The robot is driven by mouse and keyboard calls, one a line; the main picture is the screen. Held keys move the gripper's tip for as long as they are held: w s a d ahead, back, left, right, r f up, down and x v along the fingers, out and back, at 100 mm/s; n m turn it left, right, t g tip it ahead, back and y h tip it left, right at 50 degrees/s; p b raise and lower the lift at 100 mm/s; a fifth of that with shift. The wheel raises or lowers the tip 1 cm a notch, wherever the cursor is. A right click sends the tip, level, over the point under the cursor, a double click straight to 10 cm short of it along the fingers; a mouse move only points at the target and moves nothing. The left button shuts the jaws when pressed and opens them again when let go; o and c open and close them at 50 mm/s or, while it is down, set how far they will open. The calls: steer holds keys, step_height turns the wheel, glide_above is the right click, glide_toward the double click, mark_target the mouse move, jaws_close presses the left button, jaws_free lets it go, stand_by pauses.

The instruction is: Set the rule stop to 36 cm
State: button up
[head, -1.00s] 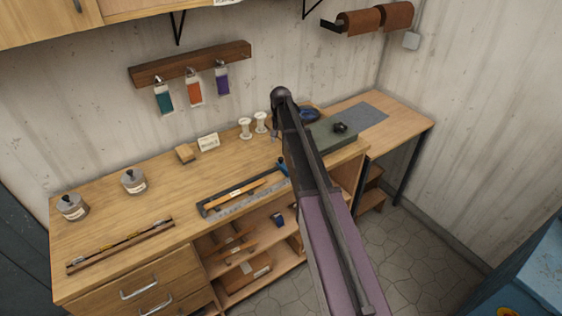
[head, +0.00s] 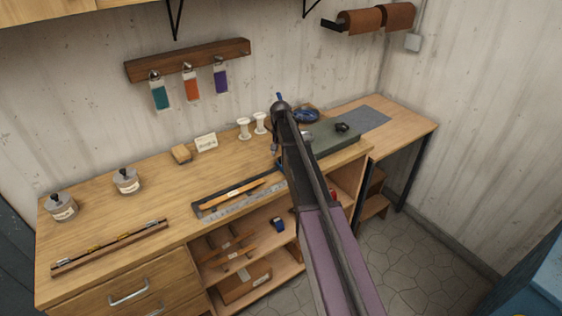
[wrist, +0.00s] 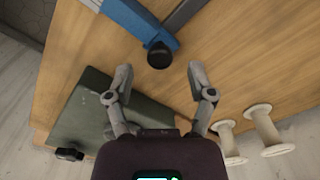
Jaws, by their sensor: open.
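The rule (head: 240,203) lies near the bench's front edge in the head view, a long dark-edged bed with a grey scale and an orange-brown strip. A blue stop (head: 279,165) shows at its right end, mostly hidden by my arm. In the wrist view the blue stop (wrist: 130,22) has a round black knob (wrist: 160,55) at its end. My gripper (wrist: 160,74) is open and empty there, its two fingers apart, with the knob just beyond and between the fingertips. My arm hides the fingertips in the head view. The scale numbers are too small to read.
A green slab (wrist: 95,108) with a black knob lies close to my left finger in the wrist view. Two white spools (wrist: 264,130) stand near the right finger. A slim wooden rack (head: 110,247) and two jars (head: 127,181) stand at left. The bench's middle left is clear.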

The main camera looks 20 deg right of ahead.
steer(key=shift+f+b, duration=0.7)
steer(key=shift+f, duration=0.3)
jaws_close()
